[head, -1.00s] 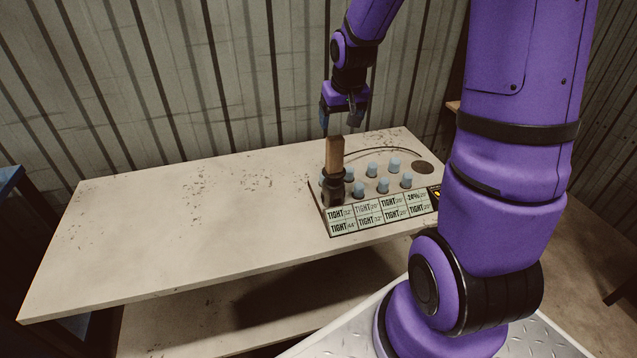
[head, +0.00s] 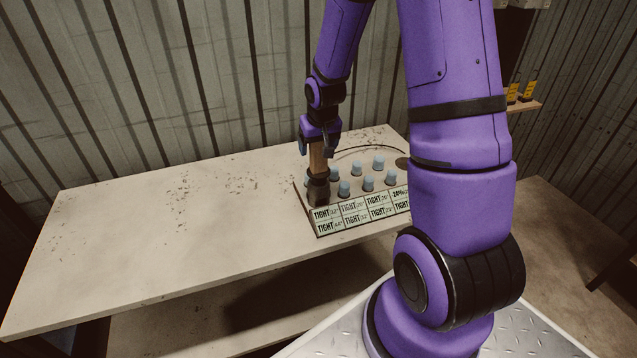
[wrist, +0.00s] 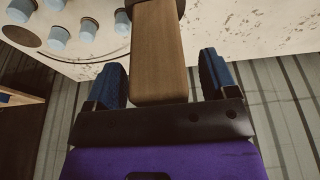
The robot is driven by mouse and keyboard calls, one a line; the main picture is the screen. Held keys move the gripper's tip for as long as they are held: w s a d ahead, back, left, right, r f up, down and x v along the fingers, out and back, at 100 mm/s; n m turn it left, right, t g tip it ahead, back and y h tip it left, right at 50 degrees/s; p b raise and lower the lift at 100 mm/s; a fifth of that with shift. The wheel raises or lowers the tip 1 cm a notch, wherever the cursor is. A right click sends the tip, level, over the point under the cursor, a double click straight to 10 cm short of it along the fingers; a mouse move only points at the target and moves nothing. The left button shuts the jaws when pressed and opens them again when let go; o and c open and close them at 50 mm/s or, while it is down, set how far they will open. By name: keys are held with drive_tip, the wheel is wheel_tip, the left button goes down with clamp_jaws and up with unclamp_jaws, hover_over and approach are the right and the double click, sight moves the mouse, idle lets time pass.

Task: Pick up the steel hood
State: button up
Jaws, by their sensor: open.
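The steel hood (head: 318,192) is a dark, round metal piece with an upright brown wooden handle (head: 317,159). It stands at the left end of the labelled board, among pale blue pegs. My gripper (head: 316,149) is over the handle's top. In the wrist view the open blue-black fingers of my gripper (wrist: 160,78) stand on both sides of the wooden handle (wrist: 157,55), with a visible gap at each side. The hood's dark body is mostly cut off at the top of the wrist view. What lies under the hood is hidden.
The board with "TIGHT" labels (head: 352,218) carries several pale blue pegs (head: 367,183) close to the hood's right. The pale worn table (head: 150,235) is clear to the left. A corrugated wall (head: 200,80) stands behind. A small shelf (head: 525,106) is at right.

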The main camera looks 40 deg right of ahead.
drive_tip(key=shift+f, duration=0.2)
drive_tip(key=shift+c, duration=0.4)
clamp_jaws()
